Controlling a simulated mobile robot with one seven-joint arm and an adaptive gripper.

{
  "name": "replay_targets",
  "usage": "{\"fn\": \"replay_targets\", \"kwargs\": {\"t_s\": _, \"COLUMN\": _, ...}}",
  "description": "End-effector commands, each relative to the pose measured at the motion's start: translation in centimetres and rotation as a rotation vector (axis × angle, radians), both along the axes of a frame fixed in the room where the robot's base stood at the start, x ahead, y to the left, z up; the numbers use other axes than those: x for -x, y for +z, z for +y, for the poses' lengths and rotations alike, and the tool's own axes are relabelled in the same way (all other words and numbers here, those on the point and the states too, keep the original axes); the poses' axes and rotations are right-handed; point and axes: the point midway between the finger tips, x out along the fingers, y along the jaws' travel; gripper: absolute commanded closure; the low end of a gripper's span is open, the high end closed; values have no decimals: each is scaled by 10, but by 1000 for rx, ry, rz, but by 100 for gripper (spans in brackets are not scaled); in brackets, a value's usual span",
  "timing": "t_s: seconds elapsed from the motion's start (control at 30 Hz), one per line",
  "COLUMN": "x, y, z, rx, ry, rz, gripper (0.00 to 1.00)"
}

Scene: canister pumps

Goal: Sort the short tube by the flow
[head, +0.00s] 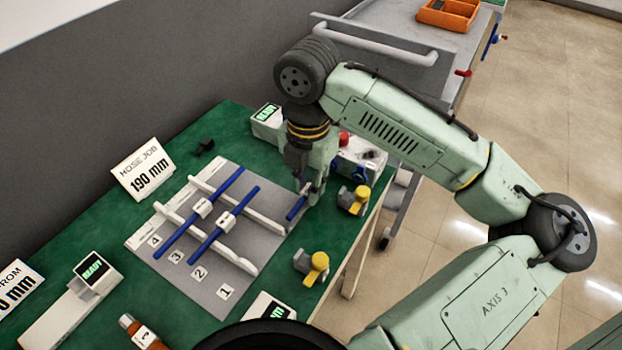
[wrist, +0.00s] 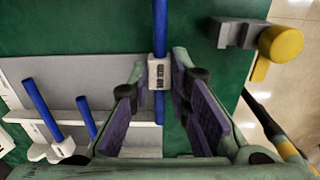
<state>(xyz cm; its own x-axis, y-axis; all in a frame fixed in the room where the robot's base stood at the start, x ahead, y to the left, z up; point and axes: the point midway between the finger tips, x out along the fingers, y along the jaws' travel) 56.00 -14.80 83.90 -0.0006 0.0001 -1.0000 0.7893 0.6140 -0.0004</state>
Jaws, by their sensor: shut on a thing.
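A short blue tube (head: 296,208) with a white tag is held in my gripper (head: 312,187), just right of the grey rack board (head: 262,240). In the wrist view the tube (wrist: 160,25) and its lettered tag (wrist: 160,73) lie between the two purple-padded fingers of the gripper (wrist: 160,95). The lower part of the tube is partly hidden there. Two longer blue tubes, one left (head: 182,237) and one right (head: 212,240), rest across white notched rails (head: 180,222) on the board, each with a white tag. Number cards 1 to 4 mark the board's front.
A sign (head: 144,170) reads "HOSE JOB 190 mm". Grey fittings with yellow caps (head: 360,194) (head: 318,262) stand along the table's right edge. A device with a red button (head: 344,139) is behind my gripper. A cart (head: 400,40) carries an orange tray (head: 447,12).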

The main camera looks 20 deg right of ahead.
Motion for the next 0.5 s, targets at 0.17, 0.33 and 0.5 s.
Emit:
{"fn": "replay_targets", "kwargs": {"t_s": 0.17, "x": 0, "y": 0, "z": 1, "rx": 0, "ry": 0, "rz": 0, "gripper": 100}}
{"fn": "replay_targets", "kwargs": {"t_s": 0.33, "x": 0, "y": 1, "z": 1, "rx": 0, "ry": 0, "rz": 0, "gripper": 100}}
{"fn": "replay_targets", "kwargs": {"t_s": 0.5, "x": 0, "y": 9, "z": 1, "rx": -1, "ry": 0, "rz": -1, "gripper": 100}}
